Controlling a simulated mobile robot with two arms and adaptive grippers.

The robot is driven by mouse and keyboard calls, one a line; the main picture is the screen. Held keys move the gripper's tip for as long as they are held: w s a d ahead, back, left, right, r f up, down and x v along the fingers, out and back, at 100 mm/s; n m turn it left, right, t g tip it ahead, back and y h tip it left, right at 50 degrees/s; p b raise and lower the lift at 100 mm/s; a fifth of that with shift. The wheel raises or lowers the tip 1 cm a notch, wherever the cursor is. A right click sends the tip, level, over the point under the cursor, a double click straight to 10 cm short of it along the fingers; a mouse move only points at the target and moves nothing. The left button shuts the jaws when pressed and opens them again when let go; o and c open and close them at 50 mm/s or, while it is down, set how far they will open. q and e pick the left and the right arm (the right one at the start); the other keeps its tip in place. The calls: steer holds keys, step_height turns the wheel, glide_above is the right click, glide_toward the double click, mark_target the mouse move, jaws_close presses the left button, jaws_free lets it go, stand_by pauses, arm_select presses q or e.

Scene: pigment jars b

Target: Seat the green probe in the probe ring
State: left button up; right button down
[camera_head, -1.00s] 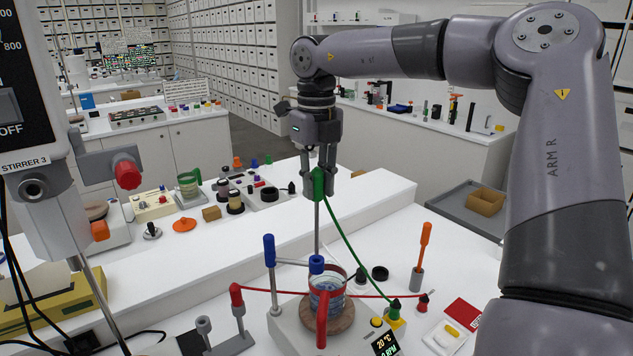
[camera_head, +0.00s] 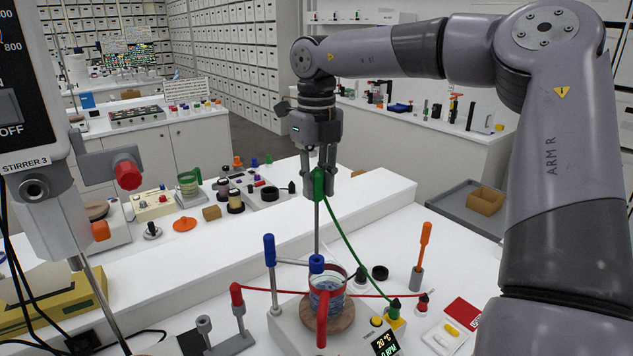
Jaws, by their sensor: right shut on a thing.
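The green probe (camera_head: 318,184) has a green handle, a thin metal shaft and a green cable. My right gripper (camera_head: 319,190) is shut on its handle and holds it upright above the beaker. The blue ring (camera_head: 317,264), which I take for the probe ring, sits on a side arm from a blue-topped post (camera_head: 270,277), over the beaker. The shaft's visible lower end meets the ring's top edge in the picture. I cannot tell whether the tip is inside the ring or just above it. My left gripper is out of view.
A beaker (camera_head: 336,296) with a red rim and red handle stands on the stirrer plate. A red cable crosses in front of it from a red-topped post (camera_head: 237,296). The green cable runs to a green plug (camera_head: 395,306). An orange-handled tool (camera_head: 422,255) stands at right.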

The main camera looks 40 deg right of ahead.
mark_target(317, 255)
steer(key=shift+f+b, duration=5.4)
steer(key=shift+f, duration=1.95)
steer(key=c, duration=1.3)
jaws_free()
steer(key=shift+r, duration=0.1)
steer(key=shift+c, duration=0.2)
step_height(317, 255, up, 12)
